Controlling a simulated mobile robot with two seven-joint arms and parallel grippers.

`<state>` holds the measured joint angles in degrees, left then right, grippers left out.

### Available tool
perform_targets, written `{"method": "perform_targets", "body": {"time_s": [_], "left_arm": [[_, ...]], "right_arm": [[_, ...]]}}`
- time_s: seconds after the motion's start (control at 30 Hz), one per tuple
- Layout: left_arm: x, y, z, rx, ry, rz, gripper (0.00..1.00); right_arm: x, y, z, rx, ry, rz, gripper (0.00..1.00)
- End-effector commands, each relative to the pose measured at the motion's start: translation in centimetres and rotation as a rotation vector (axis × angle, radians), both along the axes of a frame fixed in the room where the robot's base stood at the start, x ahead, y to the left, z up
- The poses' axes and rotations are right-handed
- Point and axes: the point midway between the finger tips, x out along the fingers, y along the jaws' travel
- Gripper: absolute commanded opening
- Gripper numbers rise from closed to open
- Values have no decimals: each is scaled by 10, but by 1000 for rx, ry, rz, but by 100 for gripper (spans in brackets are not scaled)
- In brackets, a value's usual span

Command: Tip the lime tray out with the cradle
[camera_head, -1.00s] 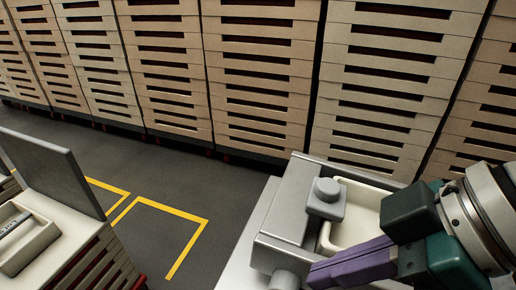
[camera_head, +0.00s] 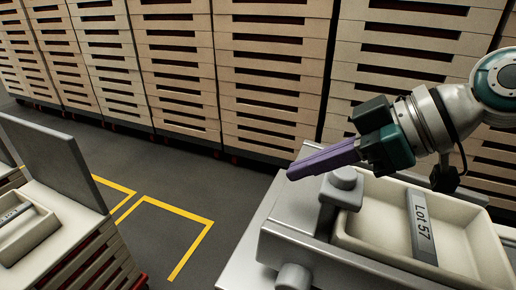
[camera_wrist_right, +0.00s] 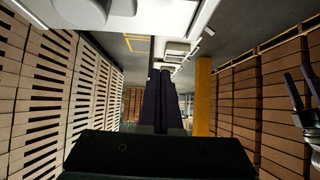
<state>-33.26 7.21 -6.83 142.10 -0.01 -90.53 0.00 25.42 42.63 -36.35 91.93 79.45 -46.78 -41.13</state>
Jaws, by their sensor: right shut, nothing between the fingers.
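A cream tray (camera_head: 374,238) with a grey strip reading "Lot 57" (camera_head: 421,228) lies level in a grey cradle (camera_head: 290,240) at the lower right of the head view. I see no lime colour on it. The cradle has a round grey knob (camera_head: 345,178) at the tray's left and another (camera_head: 293,277) in front. My right gripper (camera_head: 292,172), with purple fingers, is shut and empty, above and behind the knob. Its fingers also show in the right wrist view (camera_wrist_right: 161,75). My left gripper (camera_wrist_right: 296,90) appears at that view's right edge, its dark fingers apart.
Stacked cream crates (camera_head: 265,70) line the back. At the left, another tray (camera_head: 22,228) and an upright grey panel (camera_head: 52,160) top a crate stack. Grey floor with yellow markings (camera_head: 180,212) is clear between. A yellow post (camera_wrist_right: 203,95) shows in the wrist view.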

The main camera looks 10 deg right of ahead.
Motion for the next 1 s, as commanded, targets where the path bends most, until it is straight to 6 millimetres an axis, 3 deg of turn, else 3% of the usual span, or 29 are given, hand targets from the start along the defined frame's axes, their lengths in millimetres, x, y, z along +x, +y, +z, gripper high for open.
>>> {"method": "perform_targets", "body": {"time_s": [0.07, 0.3, 0.8, 1.0], "left_arm": [[0, 0, -1, -1, 0, 0, 88], [0, -1, -7, -5, 0, 3, 88], [0, -3, -8, -11, 0, 6, 88], [0, -3, -31, -9, -1, 5, 88]], "right_arm": [[7, 12, -10, 3, -1, 2, 0], [8, 13, -43, 0, 2, 0, 0], [9, 13, -50, -1, 0, 1, 0], [11, 18, -69, 0, -1, 2, 0]]}}
